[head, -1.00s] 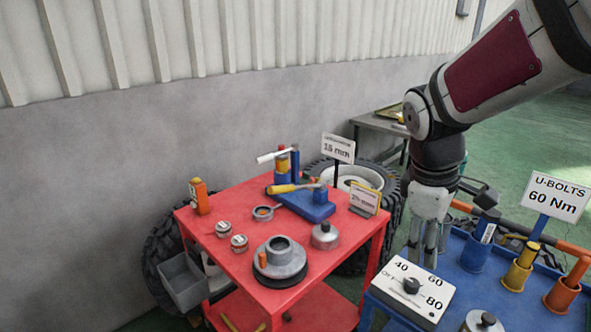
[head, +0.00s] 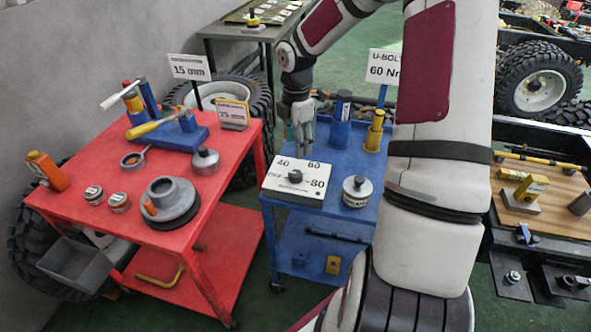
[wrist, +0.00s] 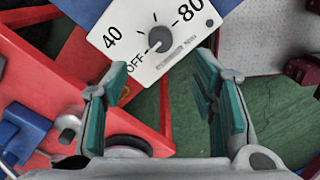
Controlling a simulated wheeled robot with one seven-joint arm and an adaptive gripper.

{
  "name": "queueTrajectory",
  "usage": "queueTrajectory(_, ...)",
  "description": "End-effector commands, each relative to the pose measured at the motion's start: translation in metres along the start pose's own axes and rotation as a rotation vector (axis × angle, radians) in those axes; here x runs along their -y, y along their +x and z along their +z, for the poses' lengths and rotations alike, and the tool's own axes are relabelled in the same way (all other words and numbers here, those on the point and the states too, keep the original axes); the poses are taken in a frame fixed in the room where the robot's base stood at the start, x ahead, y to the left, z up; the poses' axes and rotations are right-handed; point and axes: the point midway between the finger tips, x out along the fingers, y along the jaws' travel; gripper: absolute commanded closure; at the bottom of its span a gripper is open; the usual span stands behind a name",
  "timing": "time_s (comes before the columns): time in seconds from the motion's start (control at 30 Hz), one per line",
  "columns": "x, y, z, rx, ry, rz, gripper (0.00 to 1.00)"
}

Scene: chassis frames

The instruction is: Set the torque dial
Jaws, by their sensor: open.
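The torque dial is a black knob (head: 295,176) on a white box (head: 311,191) at the front left of the blue cart. The box is marked OFF, 40, 60 and 80. In the wrist view the knob (wrist: 160,39) sits near the top centre, its white pointer mark toward the OFF side. My gripper (head: 302,148) is just behind the box in the head view, pointing down and apart from the knob. In the wrist view its green-padded fingers (wrist: 163,85) are open with nothing between them. A sign reading 60 Nm (head: 384,70) stands behind, partly hidden by my arm.
A red cart (head: 80,203) with a 15 mm sign (head: 190,68), tools and a grey hub (head: 170,200) stands at left. A metal canister (head: 357,190) sits right of the dial box. A yellow-topped tool (head: 375,132) stands behind on the blue cart.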

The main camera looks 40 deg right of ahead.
Motion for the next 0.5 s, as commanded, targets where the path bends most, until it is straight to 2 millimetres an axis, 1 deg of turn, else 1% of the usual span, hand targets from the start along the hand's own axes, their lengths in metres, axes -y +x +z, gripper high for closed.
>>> queueTrajectory(0.03,0.001,0.012,-0.001,-0.003,-0.002,-0.005,0.47)
queueTrajectory(0.3,0.001,0.065,-0.001,-0.002,0.000,-0.004,0.47)
queueTrajectory(0.5,0.001,0.095,-0.001,0.000,0.000,-0.003,0.47)
